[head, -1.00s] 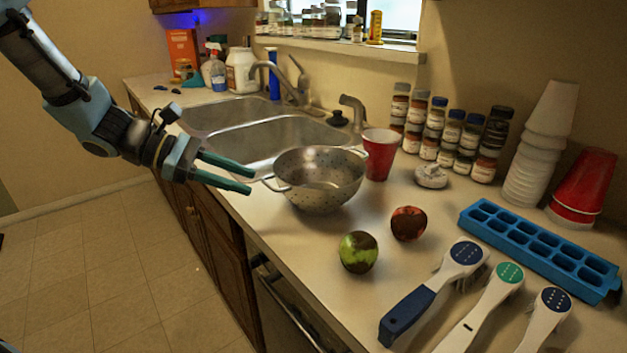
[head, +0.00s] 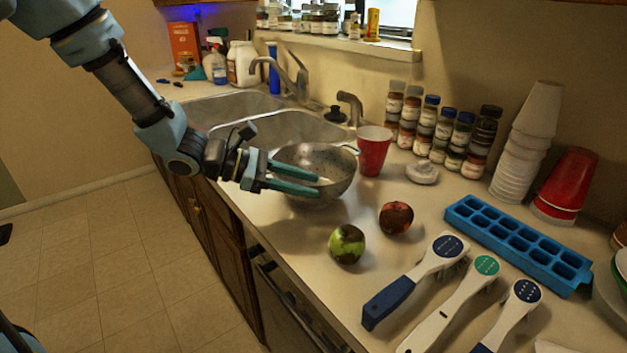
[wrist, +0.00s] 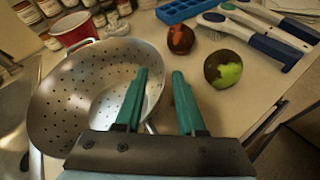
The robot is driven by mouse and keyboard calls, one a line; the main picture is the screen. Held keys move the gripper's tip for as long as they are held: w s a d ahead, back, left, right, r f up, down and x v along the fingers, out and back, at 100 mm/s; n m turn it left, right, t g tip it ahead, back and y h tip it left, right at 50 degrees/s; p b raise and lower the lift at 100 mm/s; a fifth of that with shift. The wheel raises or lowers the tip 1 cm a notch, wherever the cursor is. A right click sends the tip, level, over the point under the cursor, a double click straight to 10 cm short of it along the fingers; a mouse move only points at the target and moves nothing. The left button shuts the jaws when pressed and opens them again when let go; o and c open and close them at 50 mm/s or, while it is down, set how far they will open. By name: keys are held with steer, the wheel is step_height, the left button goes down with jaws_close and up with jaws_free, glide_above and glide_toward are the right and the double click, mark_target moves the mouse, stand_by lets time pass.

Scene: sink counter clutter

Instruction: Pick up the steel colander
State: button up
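The steel colander (head: 335,168) stands upright on the counter between the sink and the red cup. It is a perforated bowl with loop handles, and my arm hides part of its near left side in the head view. In the wrist view the colander (wrist: 70,110) fills the left side. My gripper (head: 319,183) is open, its two teal fingers apart, at the colander's near side. In the wrist view one finger of my gripper (wrist: 160,75) overlaps the colander's rim and the other is outside it, over the counter. I cannot tell whether they touch.
A red cup (head: 373,152) stands right behind the colander. A green apple (head: 347,244) and a red apple (head: 396,218) lie in front of it. Several brushes and a blue ice tray (head: 517,245) are at right. The sink (head: 270,132) is at left.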

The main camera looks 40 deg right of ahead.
steer(key=shift+d, duration=0.1)
steer(key=shift+c, duration=0.2)
jaws_close()
stand_by(1.2)
